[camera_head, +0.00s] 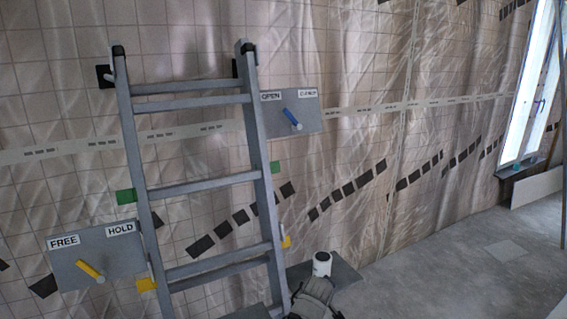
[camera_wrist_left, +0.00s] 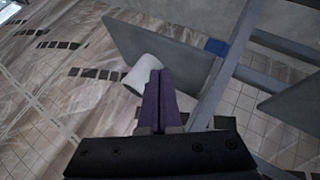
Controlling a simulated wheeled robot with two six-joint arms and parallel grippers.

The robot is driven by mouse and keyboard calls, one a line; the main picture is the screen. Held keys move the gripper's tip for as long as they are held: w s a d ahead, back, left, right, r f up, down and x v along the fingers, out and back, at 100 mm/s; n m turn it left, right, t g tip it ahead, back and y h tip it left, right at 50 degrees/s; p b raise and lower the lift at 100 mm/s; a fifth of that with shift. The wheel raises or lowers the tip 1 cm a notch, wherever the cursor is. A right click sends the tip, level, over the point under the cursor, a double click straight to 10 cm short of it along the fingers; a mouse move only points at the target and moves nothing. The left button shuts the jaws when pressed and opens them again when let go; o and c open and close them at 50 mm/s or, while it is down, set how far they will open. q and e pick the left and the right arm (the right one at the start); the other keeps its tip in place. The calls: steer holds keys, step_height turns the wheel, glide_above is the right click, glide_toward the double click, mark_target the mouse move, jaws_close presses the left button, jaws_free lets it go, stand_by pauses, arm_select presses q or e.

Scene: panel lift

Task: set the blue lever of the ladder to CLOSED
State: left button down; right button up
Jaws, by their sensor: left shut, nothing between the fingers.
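The blue lever (camera_head: 291,117) is on a grey plate (camera_head: 312,112) at the ladder's upper right. Its handle slants up and left from its pivot, towards the OPEN label (camera_head: 271,96); the right-hand label (camera_head: 308,93) is hard to read. The grey ladder (camera_head: 262,170) stands against the wall. My left gripper (camera_wrist_left: 160,74) is shut and empty in the left wrist view, with its fingertips close to a white cylinder (camera_wrist_left: 143,74); I cannot tell if they touch. In the head view that cylinder (camera_head: 322,264) is low, well below the blue lever. My right gripper is out of view.
A yellow lever (camera_head: 90,271) on another plate (camera_head: 70,268), labelled FREE and HOLD, is at lower left. Green and yellow tabs flank the ladder. The floor (camera_head: 440,275) at right is largely clear.

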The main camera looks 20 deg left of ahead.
mark_target(284, 122)
arm_select(q)
steer(key=w+a+r+n+t+y+p, duration=0.1)
steer(key=a+r+n+p, duration=0.4)
steer(key=r, duration=0.8)
steer(key=w+a+r+n+t+y+p, duration=0.1)
steer(key=w+a+r+n+t+p, duration=0.2)
steer(key=r, duration=1)
steer(key=w+a+r+n+t+y+p, duration=0.2)
steer(key=a+r+n+t+p, duration=0.4)
steer(key=a+r+n+p, duration=0.2)
steer(key=a+r+p, duration=0.2)
steer(key=a+r, duration=0.2)
steer(key=r, duration=0.2)
steer(key=shift+p, duration=0.35)
steer(key=shift+w, duration=0.1)
